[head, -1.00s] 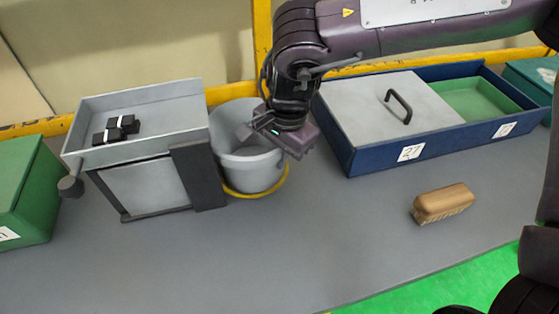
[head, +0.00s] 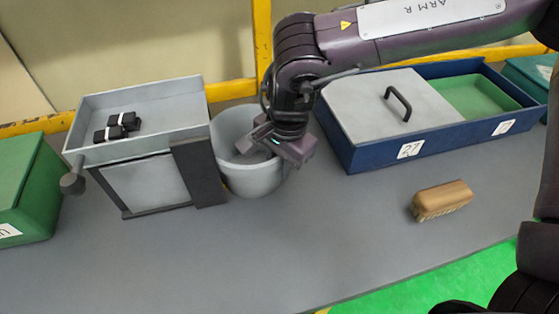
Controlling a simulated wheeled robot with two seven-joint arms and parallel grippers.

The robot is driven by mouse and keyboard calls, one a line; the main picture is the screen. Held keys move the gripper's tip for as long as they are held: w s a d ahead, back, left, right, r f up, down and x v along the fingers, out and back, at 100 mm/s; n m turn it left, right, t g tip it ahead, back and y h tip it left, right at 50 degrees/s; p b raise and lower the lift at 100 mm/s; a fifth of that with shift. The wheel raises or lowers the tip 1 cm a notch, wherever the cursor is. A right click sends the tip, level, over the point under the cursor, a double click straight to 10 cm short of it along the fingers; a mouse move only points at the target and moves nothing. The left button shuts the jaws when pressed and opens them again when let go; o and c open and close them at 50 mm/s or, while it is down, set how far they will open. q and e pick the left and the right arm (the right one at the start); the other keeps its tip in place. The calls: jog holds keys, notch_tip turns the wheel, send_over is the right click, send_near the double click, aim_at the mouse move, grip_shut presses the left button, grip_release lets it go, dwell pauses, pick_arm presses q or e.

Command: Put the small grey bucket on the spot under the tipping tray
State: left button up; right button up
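The small grey bucket (head: 252,181) stands upright just right of the tipping tray (head: 160,112), close beside its dark side post. I cannot tell whether its base touches the bench. My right gripper (head: 268,150) reaches down over the bucket's right rim and appears shut on its wall; the fingertips are partly hidden. The tipping tray is a grey open box on a stand, level, with several black pieces (head: 117,128) in it. The yellow ring marking the spot is not visible now. My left gripper is not in view.
A blue box (head: 380,155) with a grey handled lid and a green compartment stands at the back right. A wooden brush (head: 441,200) lies on the bench in front of it. A green box (head: 28,195) is at the left. The front of the bench (head: 210,255) is clear.

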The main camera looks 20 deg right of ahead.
notch_tip(320, 180, up, 12)
jog(key=s, duration=0.1)
jog(key=shift+s+d+r, duration=0.15)
jog(key=shift+d, duration=0.25)
dwell(0.4)
